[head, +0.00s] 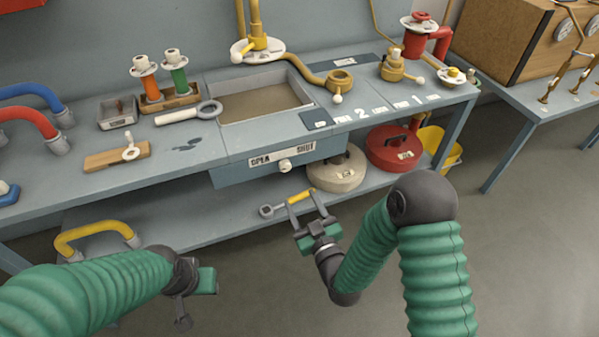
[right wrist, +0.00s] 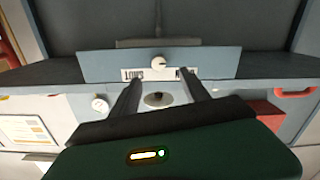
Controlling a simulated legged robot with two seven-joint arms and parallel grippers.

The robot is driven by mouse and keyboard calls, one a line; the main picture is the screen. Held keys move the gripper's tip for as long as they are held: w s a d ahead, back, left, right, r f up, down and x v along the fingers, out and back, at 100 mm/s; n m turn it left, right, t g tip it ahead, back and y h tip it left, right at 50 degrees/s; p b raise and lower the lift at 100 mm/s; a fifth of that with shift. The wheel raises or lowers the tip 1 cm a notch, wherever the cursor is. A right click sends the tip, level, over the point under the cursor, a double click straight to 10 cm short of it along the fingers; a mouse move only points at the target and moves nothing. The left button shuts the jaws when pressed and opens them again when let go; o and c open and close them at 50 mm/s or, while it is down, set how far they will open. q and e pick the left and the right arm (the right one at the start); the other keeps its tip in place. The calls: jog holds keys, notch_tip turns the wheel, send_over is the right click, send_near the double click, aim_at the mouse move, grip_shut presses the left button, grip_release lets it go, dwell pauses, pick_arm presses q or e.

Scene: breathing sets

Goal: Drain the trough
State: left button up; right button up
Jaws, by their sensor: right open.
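The trough (head: 262,104) is a rectangular basin sunk into the grey bench, with a brownish floor. On the bench front below it is a blue-grey panel (head: 232,176) with a label reading roughly OPEN and SHUT. A white round knob (head: 285,166) sits between the two words. The panel and knob (right wrist: 158,62) also show in the right wrist view. My right gripper (head: 305,198) is open and empty, in front of and below the knob, apart from it. My left gripper (head: 190,293) is at the lower left, away from the bench; its jaws are unclear.
A yellow tap (head: 254,30) stands behind the trough. A cream canister (head: 336,168) and a red canister (head: 393,148) stand on the lower shelf, beside a yellow-handled tool (head: 270,211). A magnifier (head: 190,113) lies left of the trough. The floor in front is clear.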

aim_at(285, 166)
jog(key=b+x, duration=0.2)
jog(key=x, duration=1.4)
jog(key=shift+w+r, duration=0.25)
jog(key=shift+w, duration=0.15)
grip_shut()
